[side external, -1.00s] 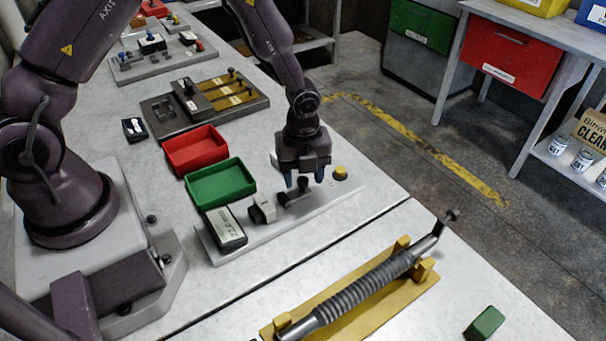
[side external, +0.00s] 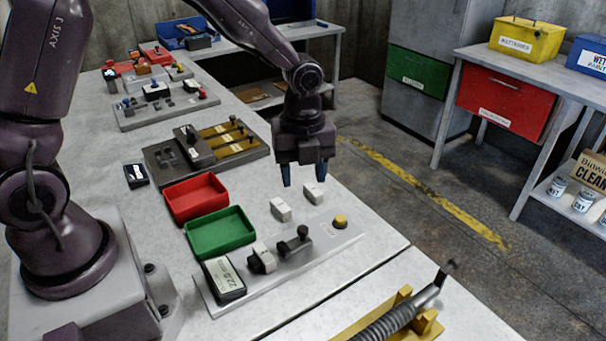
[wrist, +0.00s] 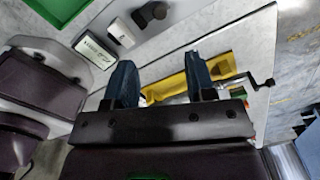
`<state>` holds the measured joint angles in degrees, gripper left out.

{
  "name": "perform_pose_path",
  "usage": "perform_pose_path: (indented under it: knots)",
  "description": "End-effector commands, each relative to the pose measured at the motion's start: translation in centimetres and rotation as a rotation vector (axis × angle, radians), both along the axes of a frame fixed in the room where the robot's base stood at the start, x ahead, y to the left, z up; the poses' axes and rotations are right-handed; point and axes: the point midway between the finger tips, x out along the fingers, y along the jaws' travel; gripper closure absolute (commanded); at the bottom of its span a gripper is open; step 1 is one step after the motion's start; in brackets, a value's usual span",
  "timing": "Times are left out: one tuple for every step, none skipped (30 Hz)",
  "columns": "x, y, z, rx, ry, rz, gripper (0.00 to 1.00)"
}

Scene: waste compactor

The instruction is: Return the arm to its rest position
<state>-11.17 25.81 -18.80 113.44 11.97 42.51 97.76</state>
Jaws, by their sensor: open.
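My gripper (side external: 303,182) hangs above the work table, fingers pointing down, open with nothing between the fingers. It is above and behind the grey control plate (side external: 325,241), clear of everything below. The plate carries a black lever (side external: 300,242), a yellow button (side external: 340,221), a white-and-black switch block (side external: 264,257) and a display box (side external: 223,279). In the wrist view the two dark blue fingers (wrist: 159,76) stand apart; the black lever (wrist: 152,12) and display box (wrist: 93,51) show beyond them.
Two small white blocks (side external: 281,209) (side external: 314,192) stand behind the plate, near my gripper. A red tray (side external: 195,197) and a green tray (side external: 219,232) lie to the left. A ribbed pipe (side external: 385,323) on a yellow stand (side external: 428,325) is in front. The air around my gripper is free.

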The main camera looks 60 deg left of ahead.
Motion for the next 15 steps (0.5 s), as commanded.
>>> perform_pose_path:
  knots:
    - [0.0, 0.0, 0.0, 0.0, 0.0, 0.0, 0.5]
    - [0.0, 0.0, 0.0, 0.0, 0.0, 0.002, 0.5]
    - [0.0, 0.0, 0.0, 0.0, 0.0, 0.012, 0.5]
    - [0.0, 0.0, 0.0, 0.0, 0.0, 0.027, 0.5]
    - [0.0, 0.0, 0.0, 0.0, 0.001, 0.048, 0.5]
    - [-0.1, 0.0, 0.0, 0.0, 0.004, 0.091, 0.5]
    - [-0.1, 0.0, -0.1, 0.0, 0.008, 0.135, 0.5]
    - [-0.4, 0.0, -0.1, 0.0, 0.015, 0.186, 0.5]
    - [-0.8, 0.0, -0.4, 0.002, 0.033, 0.266, 0.5]
    - [-1.4, 0.1, -0.5, 0.006, 0.048, 0.337, 0.5]
    - [-1.8, 0.3, -0.4, 0.013, 0.056, 0.413, 0.5]
    - [-2.4, 0.6, 0.0, 0.023, 0.058, 0.52, 0.5]
    - [-2.9, 0.9, 0.5, 0.03, 0.054, 0.602, 0.5]
    - [-3.4, 1.1, 1.1, 0.038, 0.049, 0.687, 0.5]
    - [-4.1, 1.4, 2.0, 0.045, 0.036, 0.801, 0.5]
